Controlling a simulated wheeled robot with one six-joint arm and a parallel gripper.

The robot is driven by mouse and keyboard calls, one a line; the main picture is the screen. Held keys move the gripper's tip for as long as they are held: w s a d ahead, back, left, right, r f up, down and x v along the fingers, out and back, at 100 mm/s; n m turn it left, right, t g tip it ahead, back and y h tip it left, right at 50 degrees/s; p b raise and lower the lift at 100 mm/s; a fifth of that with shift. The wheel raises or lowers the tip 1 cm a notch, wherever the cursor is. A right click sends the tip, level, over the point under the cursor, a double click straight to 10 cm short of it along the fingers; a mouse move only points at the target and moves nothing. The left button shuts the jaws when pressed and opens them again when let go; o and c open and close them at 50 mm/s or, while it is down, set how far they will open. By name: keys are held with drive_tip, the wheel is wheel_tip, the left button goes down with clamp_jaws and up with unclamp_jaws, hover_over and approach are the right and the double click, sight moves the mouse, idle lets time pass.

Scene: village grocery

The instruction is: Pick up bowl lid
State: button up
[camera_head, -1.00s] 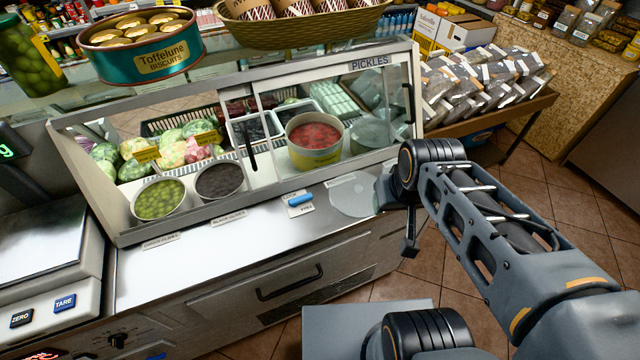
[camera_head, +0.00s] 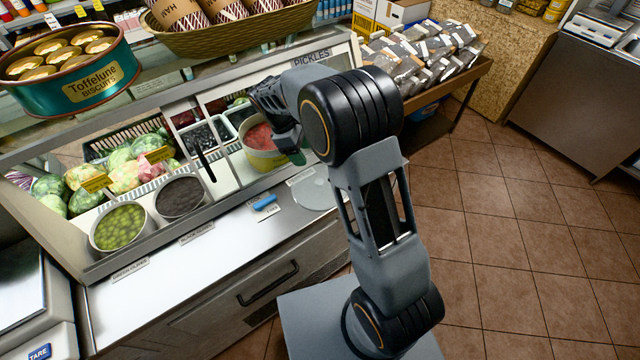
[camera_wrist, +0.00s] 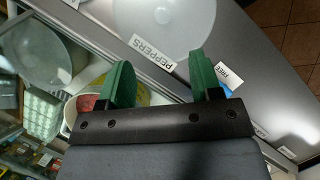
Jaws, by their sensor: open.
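A round, translucent lid (camera_head: 318,194) lies flat on the metal counter in front of the pickle case, beside a small label. In the wrist view the pale lid (camera_wrist: 165,22) shows at the top, past the PEPPERS label (camera_wrist: 152,52). My gripper (camera_wrist: 163,78) is open and empty, its two green fingertips apart and short of the lid in that picture. In the head view one green fingertip (camera_head: 297,157) shows near the yellow bowl of red food (camera_head: 266,163); my arm hides the other. A second clear, round cover or bowl (camera_wrist: 38,62) shows at the wrist view's left.
The glass pickle case frame (camera_head: 225,190) stands close to my gripper. Bowls of green olives (camera_head: 120,228) and dark olives (camera_head: 181,197) sit inside. The counter front (camera_head: 160,265) is mostly clear.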

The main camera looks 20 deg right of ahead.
hover_over(319, 181)
drive_tip(key=w+a, duration=0.1)
drive_tip(key=a, duration=0.1)
wheel_tip(319, 181, down, 6)
drive_tip(key=shift+w+d+f, duration=0.1)
drive_tip(key=shift+w+f, duration=0.05)
drive_tip(key=shift+f, duration=0.1)
drive_tip(key=shift+p+x, duration=0.9)
drive_tip(key=shift+x, duration=1.8)
drive_tip(key=c, duration=1)
drive_tip(key=shift+r, duration=0.1)
